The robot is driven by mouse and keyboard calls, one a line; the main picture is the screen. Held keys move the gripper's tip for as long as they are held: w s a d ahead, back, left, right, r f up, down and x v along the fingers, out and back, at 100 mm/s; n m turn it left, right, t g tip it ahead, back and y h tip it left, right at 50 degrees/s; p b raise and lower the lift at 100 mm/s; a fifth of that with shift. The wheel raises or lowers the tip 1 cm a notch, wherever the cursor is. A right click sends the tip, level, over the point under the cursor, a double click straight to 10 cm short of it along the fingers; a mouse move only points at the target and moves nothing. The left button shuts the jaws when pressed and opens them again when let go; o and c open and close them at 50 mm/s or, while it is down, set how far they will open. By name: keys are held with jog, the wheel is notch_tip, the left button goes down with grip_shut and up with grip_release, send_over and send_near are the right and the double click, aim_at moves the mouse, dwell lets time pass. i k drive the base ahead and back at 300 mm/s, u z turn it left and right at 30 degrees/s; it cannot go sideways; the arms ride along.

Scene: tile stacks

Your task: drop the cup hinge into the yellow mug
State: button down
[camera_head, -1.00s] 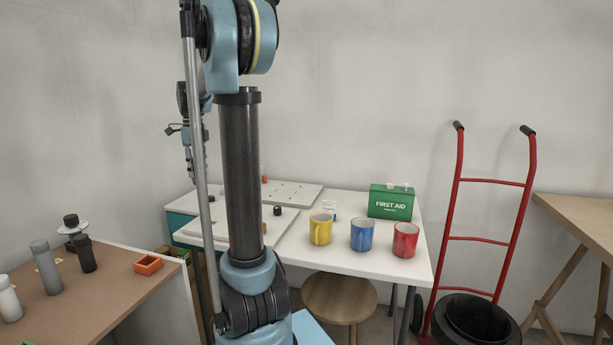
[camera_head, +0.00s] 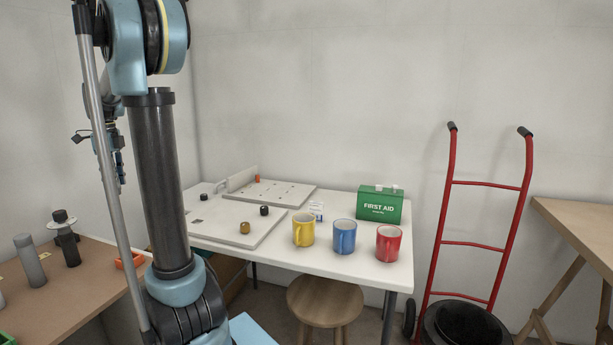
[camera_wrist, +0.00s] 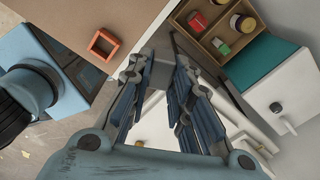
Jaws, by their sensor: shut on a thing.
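The yellow mug (camera_head: 303,230) stands upright on the white table, leftmost in a row of three mugs. My gripper (camera_wrist: 161,76) is shut on a small grey metal piece, which looks like the cup hinge (camera_wrist: 162,73), between its fingertips in the wrist view. In the head view my gripper (camera_head: 119,170) hangs at the left, far from the yellow mug and partly behind my own arm; the hinge cannot be made out there. The yellow mug is not clearly seen in the wrist view.
A blue mug (camera_head: 344,237) and a red mug (camera_head: 389,244) stand right of the yellow one, with a green first aid box (camera_head: 380,206) behind. Boards with knobs (camera_head: 215,220) lie at the table's left. A stool (camera_head: 325,299) is in front; a red hand truck (camera_head: 487,242) stands right.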

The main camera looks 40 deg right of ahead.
aim_at(301, 229)
jog(key=z, duration=0.05)
jog(key=k, duration=1.95)
jog(key=z, duration=0.9)
jog(key=i, duration=1)
jog(key=u, duration=0.05)
